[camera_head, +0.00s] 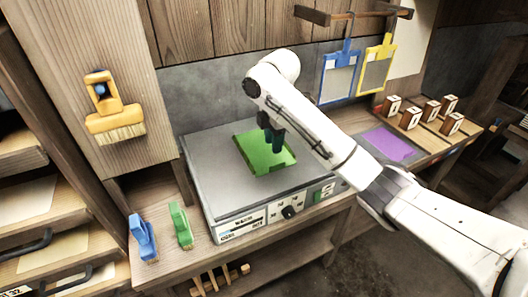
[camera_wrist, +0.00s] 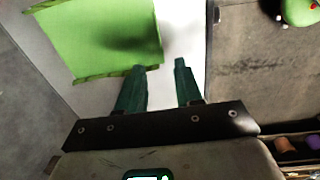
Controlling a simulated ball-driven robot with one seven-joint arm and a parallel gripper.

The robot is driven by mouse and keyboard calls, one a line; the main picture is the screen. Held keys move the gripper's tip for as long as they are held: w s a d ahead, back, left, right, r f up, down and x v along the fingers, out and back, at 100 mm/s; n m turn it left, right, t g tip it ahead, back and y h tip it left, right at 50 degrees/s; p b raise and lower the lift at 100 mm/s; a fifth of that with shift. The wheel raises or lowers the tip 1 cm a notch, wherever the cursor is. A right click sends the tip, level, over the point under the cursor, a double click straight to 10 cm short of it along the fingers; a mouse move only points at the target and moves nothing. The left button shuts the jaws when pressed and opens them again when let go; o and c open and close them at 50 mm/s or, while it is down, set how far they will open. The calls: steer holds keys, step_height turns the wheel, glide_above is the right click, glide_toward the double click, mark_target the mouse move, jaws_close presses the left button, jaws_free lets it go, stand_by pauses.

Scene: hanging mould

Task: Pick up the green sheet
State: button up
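The green sheet (camera_head: 258,154) lies on the flat grey top of a machine (camera_head: 207,170) with a front control panel. It looks flat with slightly raised edges. In the wrist view the green sheet (camera_wrist: 98,38) fills the upper left. My gripper (camera_head: 271,143) is over the sheet in the head view, pointing down, and hides part of it. In the wrist view my gripper's two dark green fingers (camera_wrist: 162,66) stand apart with nothing between them. The left fingertip is near the sheet's right edge; whether it touches cannot be told.
A purple sheet (camera_head: 391,145) lies on the bench at right, near several lettered wooden blocks (camera_head: 411,118). Blue (camera_head: 340,78) and yellow (camera_head: 377,70) framed screens hang behind my arm. A blue (camera_head: 143,238) and a green (camera_head: 181,225) clamp-like tool stand left of the machine. A brush (camera_head: 114,118) hangs at left.

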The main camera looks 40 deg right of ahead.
steer(key=b, duration=0.2)
glide_above(272, 166)
steer(key=f, duration=0.4)
steer(key=shift+s+a+f, duration=0.15)
steer(key=shift+s+f, duration=0.05)
steer(key=shift+f, duration=0.05)
steer(key=shift+w+d+f+p, duration=0.15)
steer(key=shift+f+p, duration=0.3)
steer(key=shift+f, duration=0.85)
steer(key=shift+w+d+f+p, duration=0.1)
steer(key=shift+f+p, duration=0.35)
steer(key=shift+f, duration=0.8)
steer(key=shift+c, duration=0.2)
jaws_close()
